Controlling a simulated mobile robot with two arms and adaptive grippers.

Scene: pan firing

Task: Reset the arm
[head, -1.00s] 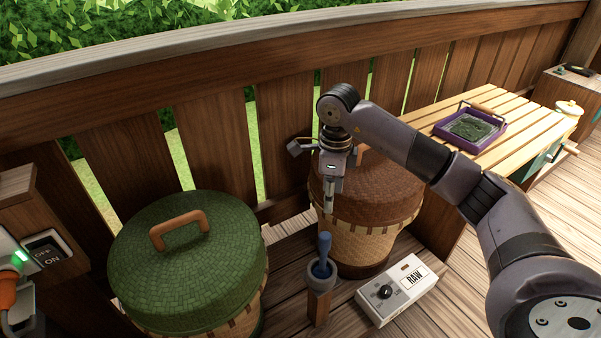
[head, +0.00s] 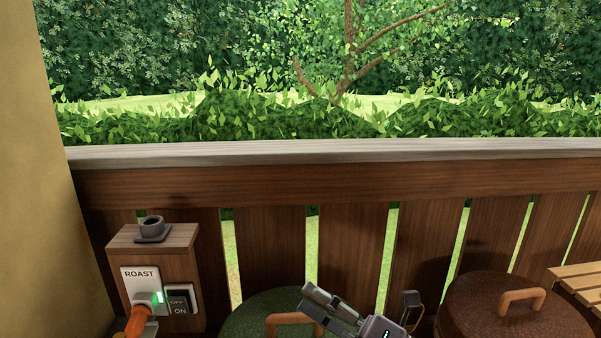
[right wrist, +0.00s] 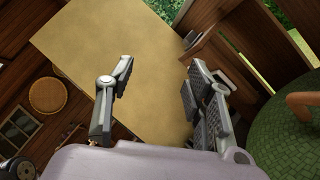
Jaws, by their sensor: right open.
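My right gripper (head: 360,298) shows at the bottom of the head view, in front of the fence and beside the green basket lid. Its fingers are spread, with nothing between them. In the right wrist view the two fingers of my right gripper (right wrist: 160,70) stand well apart and empty before a plain yellow wall. Most of my right arm is below the head picture's edge. My left arm and gripper are not in view.
The green-lidded basket (head: 262,318) and brown-lidded basket (head: 480,312) stand at the bottom. A wooden post (head: 200,240) with a ROAST panel (head: 140,278), lit switch and orange plug (head: 137,322) stands left. A wooden fence (head: 350,185) runs behind; slatted table (head: 580,275) at right.

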